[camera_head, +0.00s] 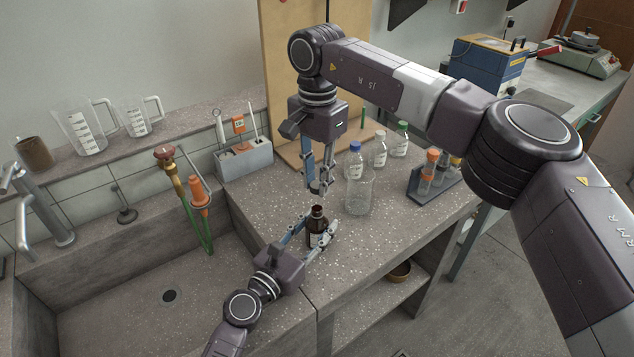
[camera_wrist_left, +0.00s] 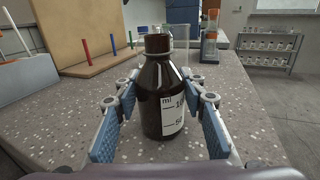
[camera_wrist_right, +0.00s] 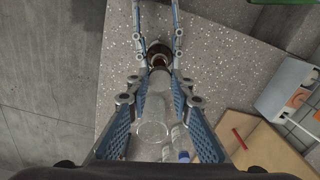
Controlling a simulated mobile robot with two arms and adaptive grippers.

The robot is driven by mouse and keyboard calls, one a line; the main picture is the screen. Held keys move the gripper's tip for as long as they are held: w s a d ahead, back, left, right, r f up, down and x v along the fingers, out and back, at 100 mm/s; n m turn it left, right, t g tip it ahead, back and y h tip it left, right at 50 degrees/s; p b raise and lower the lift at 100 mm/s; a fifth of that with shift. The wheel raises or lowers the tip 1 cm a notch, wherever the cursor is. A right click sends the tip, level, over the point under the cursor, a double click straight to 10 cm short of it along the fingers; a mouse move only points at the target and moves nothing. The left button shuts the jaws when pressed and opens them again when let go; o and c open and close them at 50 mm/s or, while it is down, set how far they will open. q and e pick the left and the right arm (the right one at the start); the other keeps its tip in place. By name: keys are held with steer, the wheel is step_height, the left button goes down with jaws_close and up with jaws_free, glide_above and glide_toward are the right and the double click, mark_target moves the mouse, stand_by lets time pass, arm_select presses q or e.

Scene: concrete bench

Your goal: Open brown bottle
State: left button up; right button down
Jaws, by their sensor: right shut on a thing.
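The brown bottle (camera_head: 317,224) stands on the bench near the sink edge, its neck uncapped; it also shows upright with a white scale label in the left wrist view (camera_wrist_left: 160,97). The cap is apart from the neck.
A glass beaker (camera_head: 358,192) stands close to the right of the bottle, with clear bottles (camera_head: 379,152) behind it. A tube rack (camera_head: 430,181) is further right. The sink (camera_head: 165,300) is at left. The bench front right is clear.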

arm_select(q)
steer(key=o, duration=0.5)
steer(key=shift+s, duration=0.1)
